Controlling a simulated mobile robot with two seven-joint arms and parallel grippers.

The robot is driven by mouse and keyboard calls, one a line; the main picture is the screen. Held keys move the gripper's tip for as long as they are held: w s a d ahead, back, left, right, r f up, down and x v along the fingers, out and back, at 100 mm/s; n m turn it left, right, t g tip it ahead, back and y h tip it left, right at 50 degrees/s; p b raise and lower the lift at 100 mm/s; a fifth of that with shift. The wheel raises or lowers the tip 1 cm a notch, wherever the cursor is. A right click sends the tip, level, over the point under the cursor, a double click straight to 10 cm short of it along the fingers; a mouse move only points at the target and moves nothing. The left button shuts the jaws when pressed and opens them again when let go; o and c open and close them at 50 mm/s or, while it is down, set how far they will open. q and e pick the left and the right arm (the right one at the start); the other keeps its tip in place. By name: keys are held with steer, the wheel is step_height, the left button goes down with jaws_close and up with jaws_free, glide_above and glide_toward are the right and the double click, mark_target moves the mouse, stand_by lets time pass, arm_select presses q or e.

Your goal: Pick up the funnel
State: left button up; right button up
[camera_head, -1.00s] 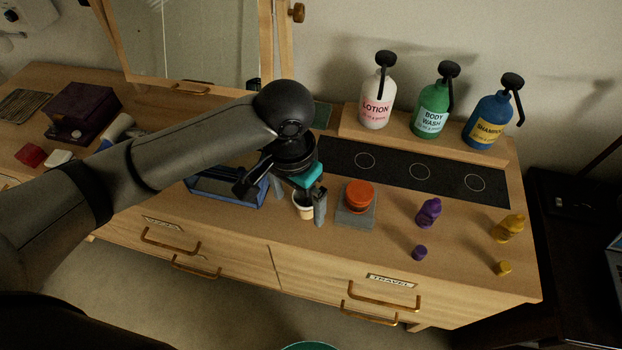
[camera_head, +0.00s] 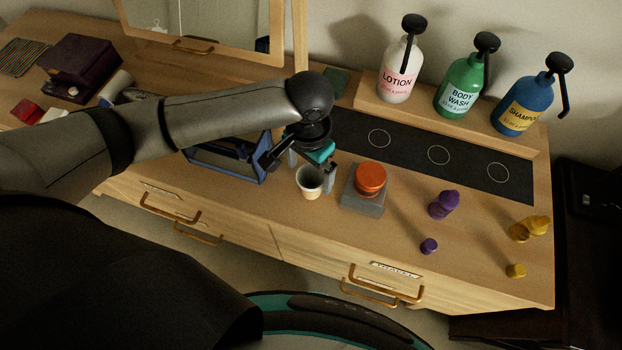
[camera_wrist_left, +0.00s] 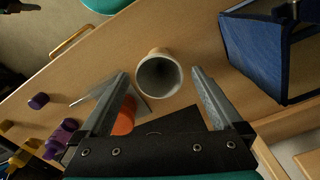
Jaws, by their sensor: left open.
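A pale, tapered, open-topped piece (camera_head: 309,182), which looks like the funnel, stands on the wooden counter (camera_head: 280,210). It also shows in the left wrist view (camera_wrist_left: 158,74), where I look down into its round grey hollow. My left gripper (camera_head: 311,172) is open, with its fingers pointing down at the piece. In the left wrist view the two fingertips (camera_wrist_left: 161,74) appear on either side of its mouth, with gaps between. I cannot tell how far above the counter they are.
An orange round piece (camera_head: 371,177) on a grey block (camera_head: 362,203) stands just right of the pale piece. A blue open case (camera_head: 222,162) is close on the left. Pump bottles (camera_head: 460,88) line the back shelf.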

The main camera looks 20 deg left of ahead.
mark_target(311, 179)
arm_select(q)
step_height(311, 179, down, 5)
steer(key=shift+w+d+f+b, duration=0.1)
steer(key=shift+w+f+b, duration=0.1)
steer(key=shift+b, duration=0.3)
steer(key=c, duration=1.3)
